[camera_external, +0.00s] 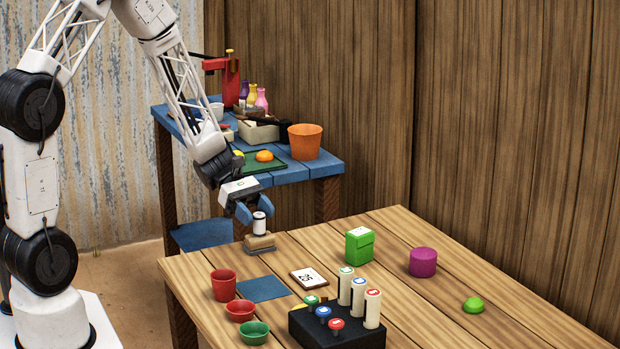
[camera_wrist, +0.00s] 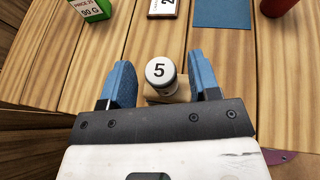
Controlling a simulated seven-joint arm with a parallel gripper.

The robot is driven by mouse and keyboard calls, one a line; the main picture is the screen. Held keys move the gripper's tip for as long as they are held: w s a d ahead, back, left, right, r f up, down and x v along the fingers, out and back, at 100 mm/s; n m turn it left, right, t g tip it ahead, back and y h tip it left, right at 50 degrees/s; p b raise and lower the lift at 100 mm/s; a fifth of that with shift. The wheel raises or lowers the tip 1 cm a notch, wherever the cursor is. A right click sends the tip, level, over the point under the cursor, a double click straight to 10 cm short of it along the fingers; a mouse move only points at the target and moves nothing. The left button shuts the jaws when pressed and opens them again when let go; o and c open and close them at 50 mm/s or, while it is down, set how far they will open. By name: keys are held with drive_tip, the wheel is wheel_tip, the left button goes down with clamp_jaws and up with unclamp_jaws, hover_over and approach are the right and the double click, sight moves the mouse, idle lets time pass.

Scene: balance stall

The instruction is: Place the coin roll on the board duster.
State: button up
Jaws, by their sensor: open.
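The coin roll (camera_external: 259,226), a white upright cylinder with a dark band, stands on the board duster (camera_external: 260,243), a tan block with a dark underside near the table's back left edge. In the wrist view the coin roll (camera_wrist: 160,72) shows a "5" on its top, and part of the board duster (camera_wrist: 182,91) shows beside and below it. My gripper (camera_wrist: 163,82) is open, with one blue finger on each side of the roll and a visible gap to each. In the external view my gripper (camera_external: 256,209) is at the roll's upper part.
A black block (camera_external: 312,337) with several white cylinders and coloured knobs stands in front. A number card (camera_external: 309,278), blue mat (camera_external: 263,288), red cup (camera_external: 223,284), two bowls, green box (camera_external: 359,246), purple cylinder (camera_external: 423,262) and green lump (camera_external: 473,304) are around. The blue shelf (camera_external: 325,165) is behind.

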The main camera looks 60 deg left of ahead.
drive_tip(key=v, duration=0.8)
drive_tip(key=shift+a, duration=0.35)
drive_tip(key=shift+s+r, duration=0.15)
idle(0.4)
drive_tip(key=s+d+r+m+y, duration=0.6)
drive_tip(key=s+r+m, duration=0.4)
drive_tip(key=s, duration=0.2)
drive_tip(key=s+d+r+m+y, duration=0.6)
drive_tip(key=s+r+m+y, duration=0.1)
drive_tip(key=s+r+m, duration=0.3)
drive_tip(key=shift+s+d+r+m, duration=0.2)
drive_tip(key=shift+s+r+m, duration=0.25)
drive_tip(key=shift+s, duration=0.75)
